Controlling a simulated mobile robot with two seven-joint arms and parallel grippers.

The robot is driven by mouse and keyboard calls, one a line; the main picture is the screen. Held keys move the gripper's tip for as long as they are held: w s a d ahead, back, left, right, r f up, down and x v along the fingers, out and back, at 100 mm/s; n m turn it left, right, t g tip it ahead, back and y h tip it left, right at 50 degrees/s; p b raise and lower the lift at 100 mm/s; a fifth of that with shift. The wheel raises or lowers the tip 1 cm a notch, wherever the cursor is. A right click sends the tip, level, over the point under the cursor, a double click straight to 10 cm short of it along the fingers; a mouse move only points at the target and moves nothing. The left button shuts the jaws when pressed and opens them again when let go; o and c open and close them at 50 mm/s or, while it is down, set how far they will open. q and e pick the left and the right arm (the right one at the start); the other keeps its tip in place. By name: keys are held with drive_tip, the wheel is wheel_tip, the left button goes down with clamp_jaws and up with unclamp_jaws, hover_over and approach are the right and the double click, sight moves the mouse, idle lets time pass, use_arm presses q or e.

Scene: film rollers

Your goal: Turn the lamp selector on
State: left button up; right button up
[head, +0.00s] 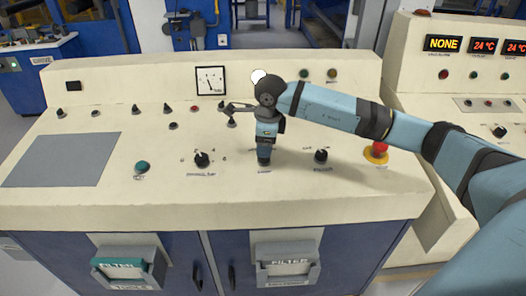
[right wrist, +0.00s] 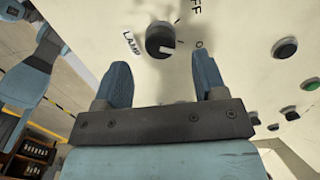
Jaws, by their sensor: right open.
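The lamp selector is a round black knob (right wrist: 160,40) on the cream panel, with a white pointer line and a "LAMP" label at its left in the right wrist view. The pointer line runs to the right, near the tick beside a partly hidden letter "O". "OFF" is printed up and to the right. My right gripper (right wrist: 161,62) is open, its fingers on either side of the gap facing the knob; I cannot tell if they touch it. In the head view my right gripper (head: 264,156) points down at the panel and hides the knob. My left gripper is not in view.
Black knobs stand to the left (head: 202,159) and right (head: 320,156) of my gripper. A red emergency button (head: 379,148) is farther right, a green button (head: 142,167) farther left. A gauge (head: 210,80) stands behind. A grey plate (head: 62,160) lies at left.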

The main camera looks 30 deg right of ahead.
wheel_tip(320, 180, up, 9)
drive_tip(key=s, duration=0.1)
drive_tip(key=shift+s+f, duration=0.15)
drive_tip(key=shift+f, duration=0.05)
idle(0.5)
